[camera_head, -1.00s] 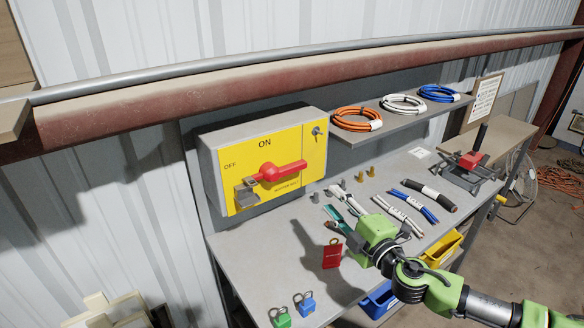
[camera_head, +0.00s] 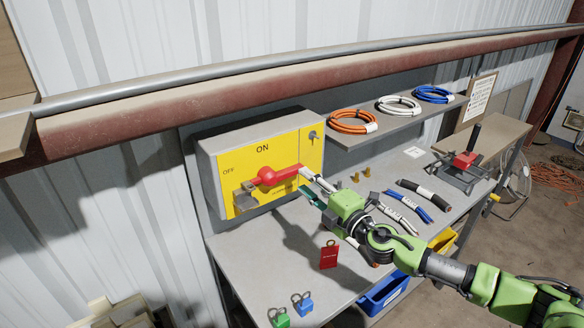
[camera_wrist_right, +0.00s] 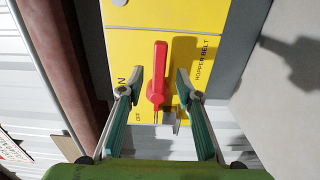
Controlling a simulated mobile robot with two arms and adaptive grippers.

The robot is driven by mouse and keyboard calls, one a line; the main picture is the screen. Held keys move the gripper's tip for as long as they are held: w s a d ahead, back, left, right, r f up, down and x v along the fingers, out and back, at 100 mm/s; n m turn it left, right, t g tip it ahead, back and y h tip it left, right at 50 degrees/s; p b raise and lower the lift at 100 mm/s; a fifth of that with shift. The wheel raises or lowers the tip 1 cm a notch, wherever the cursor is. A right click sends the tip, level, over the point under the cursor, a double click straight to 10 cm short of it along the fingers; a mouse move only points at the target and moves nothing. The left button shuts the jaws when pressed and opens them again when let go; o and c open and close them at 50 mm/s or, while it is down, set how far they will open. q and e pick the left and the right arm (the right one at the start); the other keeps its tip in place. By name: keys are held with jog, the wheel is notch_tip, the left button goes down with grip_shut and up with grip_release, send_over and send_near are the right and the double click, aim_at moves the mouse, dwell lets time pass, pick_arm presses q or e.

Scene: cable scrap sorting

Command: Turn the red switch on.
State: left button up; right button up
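The red switch (camera_head: 268,176) is a lever on the yellow panel (camera_head: 290,140) of a grey wall box, with its handle pointing right and slightly up. "ON" is printed above it and "OFF" at its upper left. My right gripper (camera_head: 304,179) is open at the handle's right end. In the right wrist view the red handle (camera_wrist_right: 158,72) stands between the open fingers (camera_wrist_right: 152,86), with a gap on each side, and no grip shows. A grey metal bracket (camera_head: 245,197) sits below left of the lever. My left gripper is not in view.
A grey workbench (camera_head: 250,250) below the box holds a red tag (camera_head: 329,256), blue (camera_head: 303,302) and green (camera_head: 279,317) padlocks, and cable bundles. A shelf at right carries orange (camera_head: 352,121), white and blue coils.

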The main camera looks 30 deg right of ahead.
aim_at(294, 173)
jog(key=shift+w+a+p, duration=0.2)
jog(key=shift+w+p, duration=0.1)
jog(key=shift+w, duration=0.85)
jog(key=shift+w+a+p, duration=0.15)
jog(key=shift+w+p, duration=0.1)
jog(key=shift+w, duration=0.95)
jog(key=shift+w+a+p, duration=0.2)
jog(key=shift+w+p, duration=0.1)
jog(key=shift+w, duration=0.85)
grip_shut()
